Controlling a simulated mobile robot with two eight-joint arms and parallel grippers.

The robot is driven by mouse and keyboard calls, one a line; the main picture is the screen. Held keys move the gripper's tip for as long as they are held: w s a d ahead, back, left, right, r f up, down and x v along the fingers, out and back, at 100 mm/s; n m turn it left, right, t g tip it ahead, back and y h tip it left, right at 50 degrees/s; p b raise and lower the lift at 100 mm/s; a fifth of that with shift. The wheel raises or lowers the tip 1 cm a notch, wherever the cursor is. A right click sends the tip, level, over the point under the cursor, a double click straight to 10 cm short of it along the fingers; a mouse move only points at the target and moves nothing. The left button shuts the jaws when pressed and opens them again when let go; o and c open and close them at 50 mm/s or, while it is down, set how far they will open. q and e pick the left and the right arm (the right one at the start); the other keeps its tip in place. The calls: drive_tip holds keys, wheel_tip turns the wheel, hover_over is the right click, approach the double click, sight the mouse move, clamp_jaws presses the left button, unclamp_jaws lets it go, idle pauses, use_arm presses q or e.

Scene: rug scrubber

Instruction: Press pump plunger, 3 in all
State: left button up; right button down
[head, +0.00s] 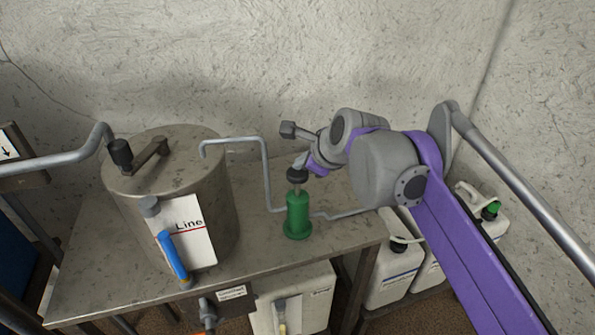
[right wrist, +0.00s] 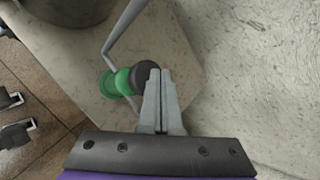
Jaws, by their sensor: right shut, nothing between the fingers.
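The green pump (head: 298,216) stands upright on the metal bench, right of the steel tank. Its black plunger knob (head: 296,175) is raised above the green body on a short stem. My right gripper (head: 299,162) is shut and empty, with its tips right at the top of the knob. In the right wrist view the shut fingers (right wrist: 160,75) overlap the edge of the black knob (right wrist: 144,73), with the green pump body (right wrist: 108,83) beyond. I cannot tell whether the tips touch the knob. My left gripper is not in view.
A steel tank (head: 128,212) with a crank lid, a white "Line" label (head: 195,232) and a blue-handled valve (head: 172,256) stands left on the bench (head: 95,275). A bent grey pipe (head: 266,172) runs between tank and pump. White jugs (head: 390,272) stand below right. The wall is close behind.

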sight(302, 175)
drive_tip(key=shift+f+b, duration=0.85)
drive_tip(key=shift+f, duration=1)
idle(1.2)
drive_tip(key=shift+r, duration=0.15)
drive_tip(key=shift+r+p, duration=2)
drive_tip(key=shift+r, duration=0.15)
drive_tip(key=shift+r, duration=0.15)
drive_tip(key=shift+r+p, duration=0.25)
drive_tip(key=shift+p, duration=0.05)
wheel_tip(302, 175, up, 4)
drive_tip(key=p, duration=0.3)
drive_tip(key=shift+r, duration=0.2)
drive_tip(key=shift+f, duration=0.1)
idle(1.0)
